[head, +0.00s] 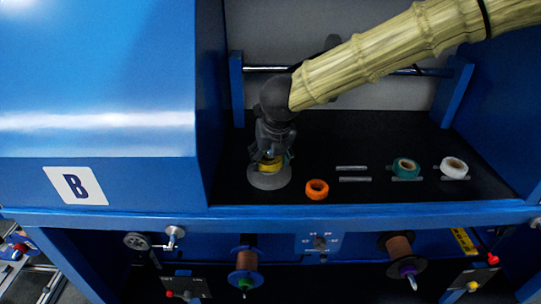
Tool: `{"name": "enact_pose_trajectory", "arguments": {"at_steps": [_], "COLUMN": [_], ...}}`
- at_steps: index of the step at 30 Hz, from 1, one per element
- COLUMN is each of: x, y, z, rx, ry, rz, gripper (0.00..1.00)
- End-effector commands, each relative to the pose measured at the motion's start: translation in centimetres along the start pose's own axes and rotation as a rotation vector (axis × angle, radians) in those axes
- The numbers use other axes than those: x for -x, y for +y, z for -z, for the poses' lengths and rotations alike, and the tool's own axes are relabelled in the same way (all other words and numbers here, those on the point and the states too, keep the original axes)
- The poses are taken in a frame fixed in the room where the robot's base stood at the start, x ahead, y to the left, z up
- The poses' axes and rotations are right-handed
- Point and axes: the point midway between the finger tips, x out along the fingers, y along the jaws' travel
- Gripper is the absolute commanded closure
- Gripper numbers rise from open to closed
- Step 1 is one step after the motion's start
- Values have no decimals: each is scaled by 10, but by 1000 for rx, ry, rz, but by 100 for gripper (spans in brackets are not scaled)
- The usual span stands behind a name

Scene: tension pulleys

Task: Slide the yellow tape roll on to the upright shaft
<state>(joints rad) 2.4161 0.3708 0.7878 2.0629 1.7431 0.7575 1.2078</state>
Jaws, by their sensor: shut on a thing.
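The yellow tape roll (271,167) is at the left of the black shelf, partly hidden by my gripper. My gripper (270,157) points down and is shut on the roll. A round grey base (268,182) is directly beneath the roll in the picture. The upright shaft is hidden behind my gripper and the roll, so I cannot tell whether the roll is around it. I also cannot tell whether the roll touches the base.
An orange roll (317,190) lies just right of the base. Short metal rods (354,179), a green roll (405,169) and a white roll (454,168) are further right. A blue wall (208,110) rises close on the left. The shelf's blue front edge (370,213) runs below.

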Motion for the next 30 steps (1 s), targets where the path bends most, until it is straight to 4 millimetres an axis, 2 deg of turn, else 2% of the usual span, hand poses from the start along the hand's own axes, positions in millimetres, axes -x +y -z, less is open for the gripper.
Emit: {"name": "enact_pose_trajectory", "arguments": {"at_steps": [8,28,29,30], "x": [-8,-9,-9,-9], "y": [0,0,0,0], "z": [3,4,4,4], "rx": [1,0,0,0], "ry": [0,1,1,1], "rz": [0,0,0,0], "gripper": [63,63,33,26]}}
